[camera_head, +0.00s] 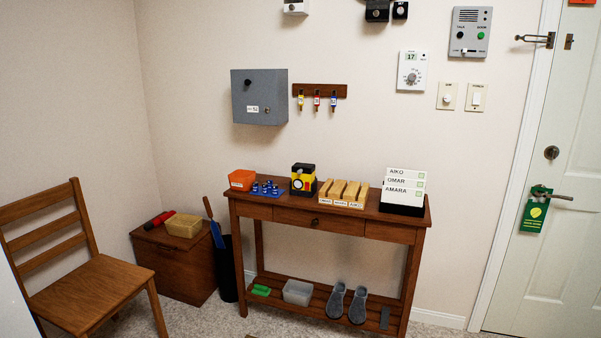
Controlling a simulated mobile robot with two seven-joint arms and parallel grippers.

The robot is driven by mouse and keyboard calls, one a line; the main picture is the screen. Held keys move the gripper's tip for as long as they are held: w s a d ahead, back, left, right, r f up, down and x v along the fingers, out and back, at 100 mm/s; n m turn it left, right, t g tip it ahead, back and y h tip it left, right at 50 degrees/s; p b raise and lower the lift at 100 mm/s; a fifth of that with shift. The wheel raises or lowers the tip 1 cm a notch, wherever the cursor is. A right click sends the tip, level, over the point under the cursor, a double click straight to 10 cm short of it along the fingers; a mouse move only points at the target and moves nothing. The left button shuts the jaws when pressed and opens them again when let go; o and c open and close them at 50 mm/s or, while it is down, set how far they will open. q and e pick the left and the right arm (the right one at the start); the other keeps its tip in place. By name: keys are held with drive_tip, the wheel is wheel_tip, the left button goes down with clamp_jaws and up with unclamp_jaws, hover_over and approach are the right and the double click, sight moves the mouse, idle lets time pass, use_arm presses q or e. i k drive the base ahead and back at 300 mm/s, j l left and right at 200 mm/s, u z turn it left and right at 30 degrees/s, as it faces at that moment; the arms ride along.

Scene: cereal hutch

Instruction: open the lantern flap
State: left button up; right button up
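A small black and yellow box-shaped thing (303,180), which looks like the lantern, stands upright on the wooden console table (388,233), left of its middle. It has a black top and a pale round face with a red part beside it. Its flap is too small to make out, so I cannot tell whether it is open or shut. Neither of my grippers is in view.
An orange box (242,180) and blue pieces (265,189) lie left of it; wooden slots (343,193) and a named card rack (404,187) stand right. A chair (97,287) and wooden chest (181,262) are at left. A door (548,245) is at right. Carpet is partly clear.

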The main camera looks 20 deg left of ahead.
sight(299, 168)
drive_tip(key=i+u, duration=0.1)
drive_tip(key=u, duration=0.55)
drive_tip(key=i+u, duration=0.45)
drive_tip(key=i+l+u, duration=0.3)
drive_tip(key=i+u, duration=0.15)
